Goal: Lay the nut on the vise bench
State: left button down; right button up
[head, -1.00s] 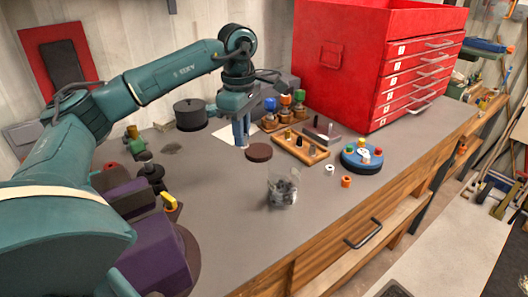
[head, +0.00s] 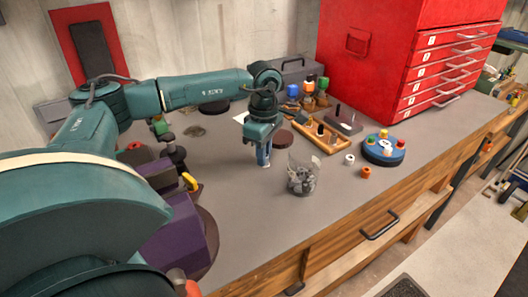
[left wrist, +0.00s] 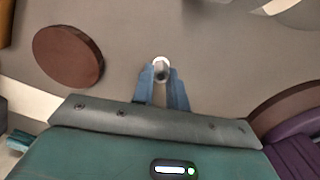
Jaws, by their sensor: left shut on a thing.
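My left gripper (head: 264,161) has its blue fingers pointing down over the grey bench top (head: 240,235), left of the clear jar. In the left wrist view its fingertips (left wrist: 162,76) are shut on a small pale ring-shaped nut (left wrist: 161,63) with a dark centre. In the head view only a whitish bit shows at the fingertips. I cannot tell whether the nut touches the bench. The purple vise (head: 176,238) stands at the left of the bench, partly behind my left arm. My right gripper is not in view.
The clear jar (head: 302,176) of grey bits stands close right of the gripper. A brown disc (left wrist: 68,55) lies nearby. A wooden tray (head: 323,138), a white ring (head: 349,159), an orange ring (head: 366,172) and a blue round stand (head: 384,152) are farther right. The front bench top is clear.

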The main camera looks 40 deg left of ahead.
pick_arm(q)
jog(key=shift+f, duration=0.15)
jog(key=c, duration=1.4)
grip_release()
notch_tip(320, 180, up, 12)
jog(key=shift+r+b, duration=0.2)
jog(key=shift+b, duration=0.3)
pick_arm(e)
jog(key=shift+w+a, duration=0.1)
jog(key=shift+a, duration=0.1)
pick_arm(q)
jog(key=shift+w+d, duration=0.1)
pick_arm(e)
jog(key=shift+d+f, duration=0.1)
